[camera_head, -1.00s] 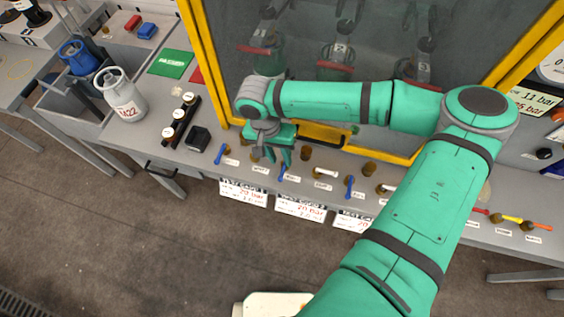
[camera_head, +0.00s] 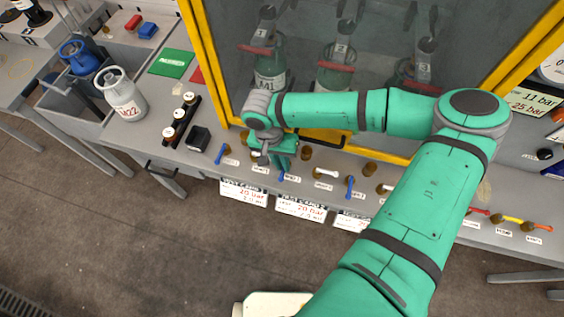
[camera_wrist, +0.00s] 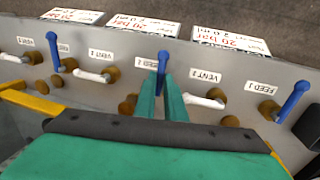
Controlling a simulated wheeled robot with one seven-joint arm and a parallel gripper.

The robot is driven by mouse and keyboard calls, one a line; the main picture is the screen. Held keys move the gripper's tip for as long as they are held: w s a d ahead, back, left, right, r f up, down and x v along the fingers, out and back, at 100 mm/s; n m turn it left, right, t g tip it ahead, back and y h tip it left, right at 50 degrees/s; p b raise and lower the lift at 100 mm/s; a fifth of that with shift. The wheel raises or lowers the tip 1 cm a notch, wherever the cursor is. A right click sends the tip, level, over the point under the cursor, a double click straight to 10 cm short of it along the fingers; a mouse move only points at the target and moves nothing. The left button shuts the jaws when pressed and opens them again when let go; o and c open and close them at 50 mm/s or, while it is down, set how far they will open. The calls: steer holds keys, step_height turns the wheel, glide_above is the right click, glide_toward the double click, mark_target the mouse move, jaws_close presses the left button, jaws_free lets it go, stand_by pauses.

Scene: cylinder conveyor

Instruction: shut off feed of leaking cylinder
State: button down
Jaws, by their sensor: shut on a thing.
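My gripper (camera_wrist: 163,98) is shut on the blue feed handle labelled FEED 2 (camera_wrist: 163,62); the fingers cover its near part. In the head view my gripper (camera_head: 281,163) points down at this handle (camera_head: 282,176). The handle sticks out toward the bench's front edge, like the FEED 1 handle (camera_wrist: 294,100) and the blue handle (camera_wrist: 54,52) on the other side. Behind the glass hang cylinder 1 (camera_head: 271,78), cylinder 2 (camera_head: 336,75) and cylinder 3 (camera_head: 405,78), partly hidden by my arm. I cannot tell from the picture which one leaks.
White vent handles (camera_wrist: 203,101) and (camera_wrist: 92,76) lie close on both sides of my gripper. Pressure signs (camera_head: 243,193) hang on the bench front. A yellow frame (camera_head: 205,70) holds the glass. A white cylinder (camera_head: 123,98) and a black box (camera_head: 198,138) stand left.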

steer(key=shift+s, duration=0.1)
steer(key=shift+s+d+n, duration=0.1)
steer(key=shift+d+n, duration=0.05)
steer(key=shift+n, duration=0.75)
steer(key=n, duration=0.2)
steer(key=shift+s+d+n+t, duration=0.1)
steer(key=shift+d+n+t, duration=0.2)
steer(key=shift+t, duration=0.1)
steer(key=n, duration=0.2)
steer(key=d+n, duration=0.1)
steer(key=n, duration=0.1)
steer(key=shift+d+n+t, duration=0.1)
steer(key=shift+n+t, duration=0.2)
steer(key=shift+t, duration=0.1)
steer(key=n, duration=0.3)
steer(key=d+n+y, duration=0.1)
steer(key=n, duration=0.1)
steer(key=shift+w+t, duration=0.4)
steer(key=shift+w+d+n+y, duration=0.15)
steer(key=shift+n, duration=0.8)
steer(key=shift+w+d+n+y, duration=0.15)
steer(key=shift+n, duration=0.8)
steer(key=c, duration=1.8)
jaws_free()
steer(key=shift+w, duration=0.1)
